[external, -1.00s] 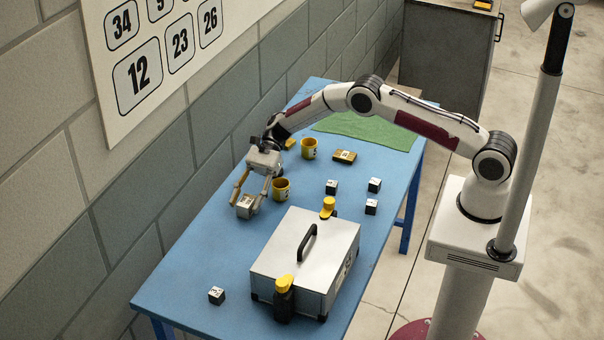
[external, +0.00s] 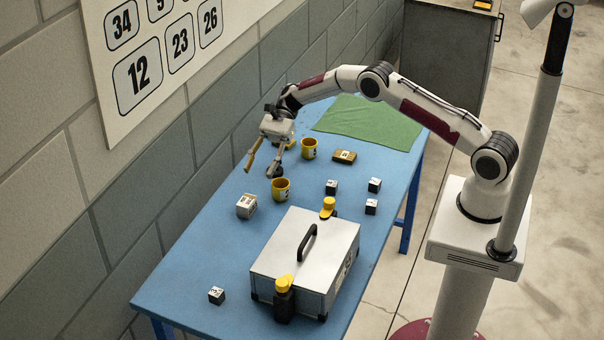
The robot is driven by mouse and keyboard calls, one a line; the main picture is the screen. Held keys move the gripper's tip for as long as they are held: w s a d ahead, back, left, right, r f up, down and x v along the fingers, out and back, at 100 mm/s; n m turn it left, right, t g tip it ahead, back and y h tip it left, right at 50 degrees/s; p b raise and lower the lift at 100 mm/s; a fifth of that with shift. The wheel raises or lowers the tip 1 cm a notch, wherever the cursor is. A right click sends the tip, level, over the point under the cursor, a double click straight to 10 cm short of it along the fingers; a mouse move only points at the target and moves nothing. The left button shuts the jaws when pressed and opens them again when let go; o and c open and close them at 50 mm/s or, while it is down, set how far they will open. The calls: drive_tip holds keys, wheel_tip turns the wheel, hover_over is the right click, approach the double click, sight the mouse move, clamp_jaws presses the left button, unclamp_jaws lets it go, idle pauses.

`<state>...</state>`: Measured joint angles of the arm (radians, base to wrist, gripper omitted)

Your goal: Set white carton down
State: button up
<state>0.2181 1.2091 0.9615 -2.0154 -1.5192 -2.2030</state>
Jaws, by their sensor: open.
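The small white carton (external: 246,206) stands on the blue table, near its wall side, with nothing holding it. My gripper (external: 261,172) is open and empty. It is above the table, up and to the right of the carton in the picture and clear of it. A yellow mug (external: 281,190) stands just to the right of the carton.
A grey case (external: 290,262) with a black handle fills much of the near table. Another yellow mug (external: 309,149), a yellow box (external: 344,156), several dark cubes (external: 331,187) and a green cloth (external: 370,122) lie farther back. The near left table is mostly clear.

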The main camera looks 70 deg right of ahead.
drive_tip(key=shift+d+r, duration=0.2)
drive_tip(key=shift+d, duration=0.25)
idle(0.5)
